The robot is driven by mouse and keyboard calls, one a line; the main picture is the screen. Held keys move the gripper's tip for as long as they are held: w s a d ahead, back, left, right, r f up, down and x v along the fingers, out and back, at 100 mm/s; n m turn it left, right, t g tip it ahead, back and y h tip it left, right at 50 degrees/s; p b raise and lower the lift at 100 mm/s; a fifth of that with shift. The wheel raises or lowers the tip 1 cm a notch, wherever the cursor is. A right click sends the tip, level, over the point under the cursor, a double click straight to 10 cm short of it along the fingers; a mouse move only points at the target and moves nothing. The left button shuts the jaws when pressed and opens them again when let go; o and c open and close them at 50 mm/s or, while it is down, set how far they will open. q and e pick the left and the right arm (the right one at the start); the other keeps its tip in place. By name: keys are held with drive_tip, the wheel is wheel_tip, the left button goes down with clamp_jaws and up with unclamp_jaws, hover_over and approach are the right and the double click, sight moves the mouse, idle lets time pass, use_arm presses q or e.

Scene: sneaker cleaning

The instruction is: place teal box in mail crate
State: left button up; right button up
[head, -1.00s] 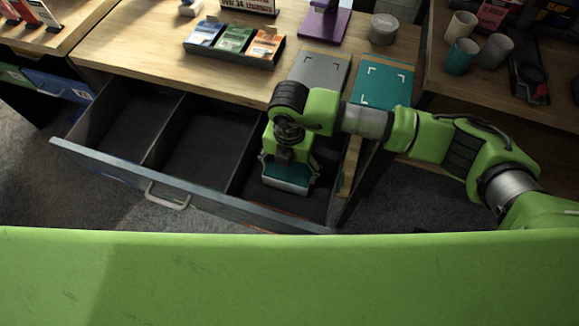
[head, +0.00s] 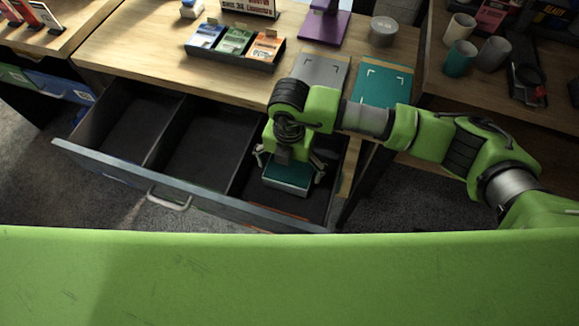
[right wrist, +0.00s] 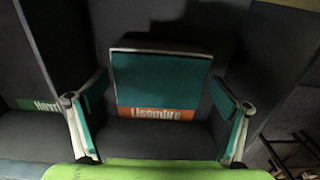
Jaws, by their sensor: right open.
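The teal box (head: 289,176) sits low in the rightmost compartment of an open dark drawer (head: 110,166). In the right wrist view both fingers stand apart from the box's sides. I cannot tell whether the drawer is the mail crate. My left gripper is not in view.
The drawer's left and middle compartments look empty. A grey pad (head: 320,69) and a teal pad (head: 385,83) lie on the desk behind my arm. A card tray (head: 235,50) and a purple stand (head: 324,27) are farther back. Cups (head: 460,58) stand at the right.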

sight(290, 169)
wheel_tip(290, 169, up, 11)
drive_tip(key=p, duration=0.6)
drive_tip(key=shift+f, duration=0.15)
